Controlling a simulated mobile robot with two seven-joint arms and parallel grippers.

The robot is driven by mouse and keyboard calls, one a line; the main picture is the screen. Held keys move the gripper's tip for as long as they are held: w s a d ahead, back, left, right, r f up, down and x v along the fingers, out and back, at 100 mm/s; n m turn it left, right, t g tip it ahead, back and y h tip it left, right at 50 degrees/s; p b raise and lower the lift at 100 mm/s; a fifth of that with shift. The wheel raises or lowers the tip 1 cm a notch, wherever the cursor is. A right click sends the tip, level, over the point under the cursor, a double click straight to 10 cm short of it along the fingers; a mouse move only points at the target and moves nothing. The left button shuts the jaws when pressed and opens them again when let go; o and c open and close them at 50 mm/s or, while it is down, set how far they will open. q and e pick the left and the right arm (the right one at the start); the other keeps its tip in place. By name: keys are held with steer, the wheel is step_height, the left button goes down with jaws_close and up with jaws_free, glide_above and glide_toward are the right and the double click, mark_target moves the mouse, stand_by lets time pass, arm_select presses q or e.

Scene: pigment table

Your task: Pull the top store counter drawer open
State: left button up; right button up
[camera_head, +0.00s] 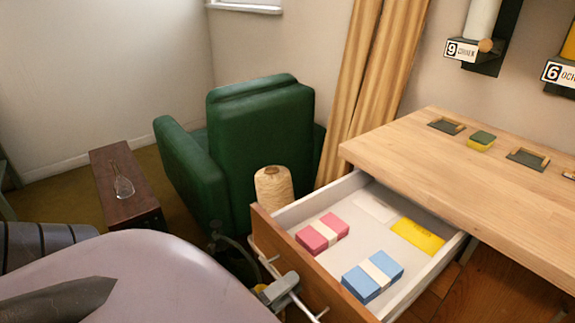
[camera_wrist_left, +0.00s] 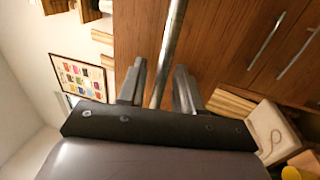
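The top store counter drawer (camera_head: 313,277) stands well open below the wooden counter top, its white inside showing. A metal bar handle (camera_head: 262,258) runs along its wooden front. My left gripper (camera_head: 281,290) is at this handle, outside the drawer front. In the left wrist view the handle bar (camera_wrist_left: 174,40) passes between the two fingers of my left gripper (camera_wrist_left: 160,80), with a visible gap beside it, so the fingers look open around it. My right gripper is not in view.
The drawer holds a pink bundle (camera_head: 322,233), a blue bundle (camera_head: 372,276), a yellow block (camera_head: 417,236) and a pale block (camera_head: 374,207). A twine spool (camera_head: 273,187) and a green armchair (camera_head: 260,135) stand behind the drawer. A dark red chest (camera_head: 122,185) is at left.

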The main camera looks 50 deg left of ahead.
arm_select(q)
steer(key=v, duration=0.7)
steer(key=shift+b, duration=0.45)
steer(key=w+d+f+m+g+p, duration=0.1)
steer(key=d+f+m+g+p, duration=0.1)
steer(key=d+m+g, duration=0.3)
steer(key=w+d+f+m+g+p, duration=0.2)
steer(key=d+f+m+g, duration=0.2)
steer(key=m, duration=1)
steer(key=shift+w+d+g+h, duration=0.15)
steer(key=shift+d+g+h, duration=0.25)
steer(key=shift+d, duration=0.7)
